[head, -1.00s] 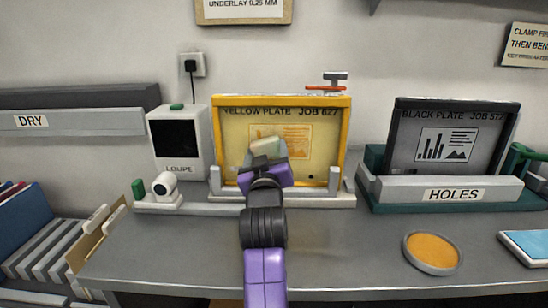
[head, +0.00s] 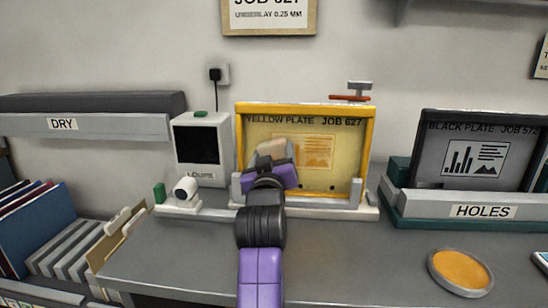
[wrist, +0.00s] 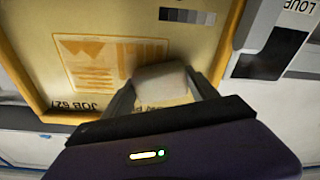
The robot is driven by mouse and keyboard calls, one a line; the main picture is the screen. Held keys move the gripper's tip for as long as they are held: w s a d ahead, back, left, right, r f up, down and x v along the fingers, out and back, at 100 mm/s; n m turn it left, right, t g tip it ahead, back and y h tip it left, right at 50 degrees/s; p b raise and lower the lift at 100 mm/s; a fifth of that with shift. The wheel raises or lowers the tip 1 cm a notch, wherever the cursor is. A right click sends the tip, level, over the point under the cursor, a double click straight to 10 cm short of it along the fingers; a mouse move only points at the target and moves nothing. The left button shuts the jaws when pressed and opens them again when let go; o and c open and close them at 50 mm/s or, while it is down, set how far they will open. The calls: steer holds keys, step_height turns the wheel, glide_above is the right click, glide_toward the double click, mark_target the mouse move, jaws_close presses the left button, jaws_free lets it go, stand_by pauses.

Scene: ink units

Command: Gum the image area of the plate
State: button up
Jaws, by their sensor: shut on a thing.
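The yellow plate (head: 351,135) stands upright in a yellow frame, marked "YELLOW PLATE JOB 627". Its image area is an orange print (head: 315,150), also at the left in the wrist view (wrist: 85,60). My gripper (head: 270,163) is in front of the plate's left half, shut on a pale tan pad (head: 272,147). In the wrist view the pad (wrist: 160,77) sits between both fingers, beside the print's edge and over its lower corner. I cannot tell whether it touches the plate. My gripper hides the plate's lower left part in the head view.
A round dish of orange stuff (head: 460,270) stands at the right on the grey bench (head: 350,260). A loupe unit (head: 202,150) is left of the plate. A black plate (head: 478,155) stands behind the HOLES bar (head: 480,211). The bench front is mostly clear.

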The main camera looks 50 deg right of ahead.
mark_target(330, 150)
steer(key=shift+s+d+p, duration=0.8)
steer(key=shift+s+d, duration=0.65)
steer(key=shift+s, duration=0.4)
steer(key=shift+s+d+p, duration=0.75)
steer(key=shift+s+d, duration=0.7)
steer(key=shift+s, duration=0.45)
steer(key=shift+s+d+p, duration=0.8)
steer(key=shift+s+d, duration=0.65)
steer(key=shift+s, duration=0.4)
steer(key=shift+w+a+f+b, duration=0.1)
steer(key=shift+w+a+b, duration=1.15)
steer(key=shift+w, duration=0.55)
steer(key=shift+w+a+r+b, duration=0.1)
steer(key=shift+w+a+b, duration=0.85)
steer(key=shift+w+a, duration=0.75)
steer(key=shift+w+a+f+b, duration=0.1)
steer(key=shift+w+a+b, duration=1.1)
steer(key=shift+w, duration=0.7)
steer(key=shift+w+a, duration=0.2)
steer(key=shift+r+b+v, duration=0.15)
steer(key=shift+b+v, duration=0.15)
steer(key=shift+v, duration=1.2)
steer(key=shift+r+b+v, duration=0.2)
steer(key=shift+b+v, duration=0.05)
steer(key=shift+v, duration=1.3)
steer(key=shift+a+r, duration=0.1)
steer(key=shift+b+v, duration=0.35)
steer(key=shift+v, duration=1.1)
